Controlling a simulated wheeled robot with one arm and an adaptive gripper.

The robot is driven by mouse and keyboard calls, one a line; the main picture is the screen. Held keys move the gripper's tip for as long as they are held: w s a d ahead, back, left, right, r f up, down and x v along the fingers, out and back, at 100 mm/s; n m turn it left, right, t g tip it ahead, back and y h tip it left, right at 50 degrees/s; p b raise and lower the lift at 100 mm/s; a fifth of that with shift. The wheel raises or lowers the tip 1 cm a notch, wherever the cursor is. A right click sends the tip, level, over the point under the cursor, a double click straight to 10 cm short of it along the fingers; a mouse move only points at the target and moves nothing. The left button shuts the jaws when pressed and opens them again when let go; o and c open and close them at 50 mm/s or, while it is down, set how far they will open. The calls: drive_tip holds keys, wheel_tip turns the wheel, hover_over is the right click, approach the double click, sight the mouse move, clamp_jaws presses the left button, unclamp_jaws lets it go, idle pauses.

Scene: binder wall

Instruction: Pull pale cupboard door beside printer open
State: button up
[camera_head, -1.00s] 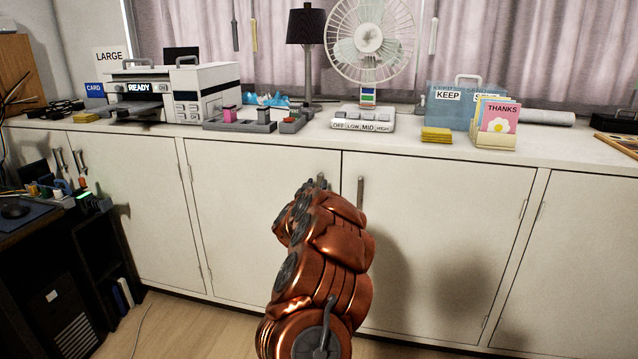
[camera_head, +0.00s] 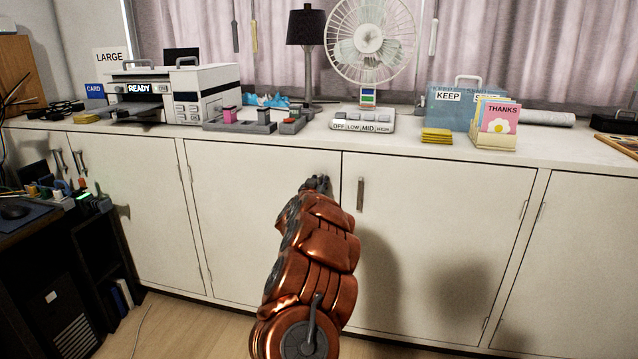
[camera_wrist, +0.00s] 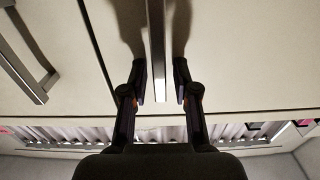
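The pale cupboard door (camera_head: 245,215) is shut, below the counter and right of the printer. My gripper (camera_head: 318,183) is at its upper right edge, over that door's handle, which my gripper hides in the head view. In the wrist view, the grey bar handle (camera_wrist: 157,45) runs down between the two fingers of my gripper (camera_wrist: 160,85). The fingers stand apart, one on each side of the bar, with a gap to it on both sides. The printer (camera_head: 205,93) with a READY display stands on the counter at left.
A neighbouring door's handle (camera_head: 360,194) is close on the right; it also shows in the wrist view (camera_wrist: 30,75). A fan (camera_head: 370,45), a lamp (camera_head: 306,28) and a card box (camera_head: 495,140) stand on the counter. A dark desk (camera_head: 30,225) is at left. Floor shows below the doors.

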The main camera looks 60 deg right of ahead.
clamp_jaws()
drive_tip(key=shift+a, duration=0.1)
idle(0.4)
